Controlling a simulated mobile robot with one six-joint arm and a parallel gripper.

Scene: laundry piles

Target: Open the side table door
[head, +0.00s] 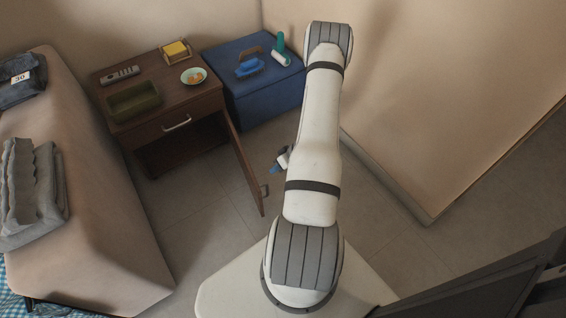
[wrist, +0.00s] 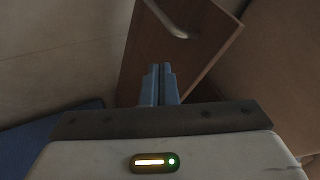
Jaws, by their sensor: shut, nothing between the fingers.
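The dark wooden side table (head: 150,126) stands at the back left. Its lower door (head: 241,160) is swung wide open on the right side, and the compartment (head: 183,150) behind it shows dark. The door's metal handle (head: 264,190) is near its free edge. My gripper (head: 274,170) is to the right of the door, partly hidden by my arm. In the wrist view my gripper (wrist: 160,72) is shut and empty, with the door's outer face (wrist: 150,52) and handle (wrist: 172,20) beyond its fingertips. I cannot tell whether they touch the door.
A remote (head: 121,75), an olive tray (head: 133,101), a yellow item (head: 175,50) and a bowl (head: 194,76) rest on the table. A blue chest (head: 262,97) stands to its right. A sofa (head: 95,190) is at left. Tiled floor (head: 195,200) is clear in front.

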